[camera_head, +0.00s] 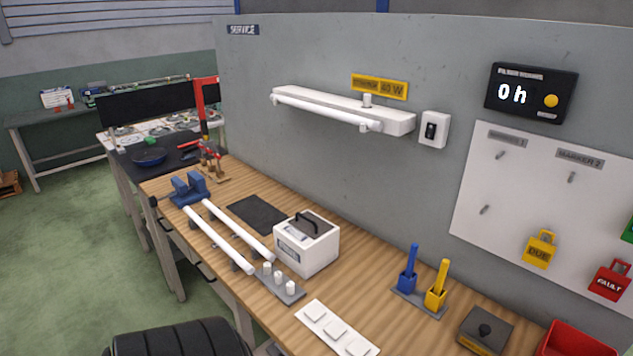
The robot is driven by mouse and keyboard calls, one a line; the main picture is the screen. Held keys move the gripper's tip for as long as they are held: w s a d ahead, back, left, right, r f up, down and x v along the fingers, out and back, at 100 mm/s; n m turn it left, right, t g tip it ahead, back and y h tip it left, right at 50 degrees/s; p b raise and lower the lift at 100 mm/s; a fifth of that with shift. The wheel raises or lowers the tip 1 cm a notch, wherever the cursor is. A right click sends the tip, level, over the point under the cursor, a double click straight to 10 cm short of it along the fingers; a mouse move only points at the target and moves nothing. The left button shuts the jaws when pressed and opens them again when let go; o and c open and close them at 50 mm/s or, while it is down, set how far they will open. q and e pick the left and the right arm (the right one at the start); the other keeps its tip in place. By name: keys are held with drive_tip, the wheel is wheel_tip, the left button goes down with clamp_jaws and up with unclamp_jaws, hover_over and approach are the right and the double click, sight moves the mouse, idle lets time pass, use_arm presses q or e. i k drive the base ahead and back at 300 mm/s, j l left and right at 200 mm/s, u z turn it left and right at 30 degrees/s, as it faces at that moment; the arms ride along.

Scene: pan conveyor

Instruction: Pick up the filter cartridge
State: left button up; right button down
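A white box (307,246) with a black handle on top and a small label on its front stands upright on the wooden workbench (375,267). It may be the filter cartridge or its housing; I cannot read the label. Nothing else in view clearly looks like a filter cartridge. Neither of my grippers shows in the head view, and nothing touches the box.
Two white tubes (220,239) lie left of the box, near a blue vise (189,188). A dark mat (257,214) lies behind it. White pads (336,328), blue and yellow holders (421,290) and a red bin (577,340) stand to the right. A lamp (343,108) hangs above.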

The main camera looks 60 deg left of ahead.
sight(307, 243)
drive_tip(key=u, duration=1.95)
drive_tip(key=k+j+z, duration=0.15)
drive_tip(key=j, duration=0.3)
drive_tip(key=j+z, duration=0.15)
drive_tip(key=j, duration=0.35)
drive_tip(key=k+j+z, duration=0.1)
drive_tip(key=j, duration=0.3)
drive_tip(key=k, duration=0.1)
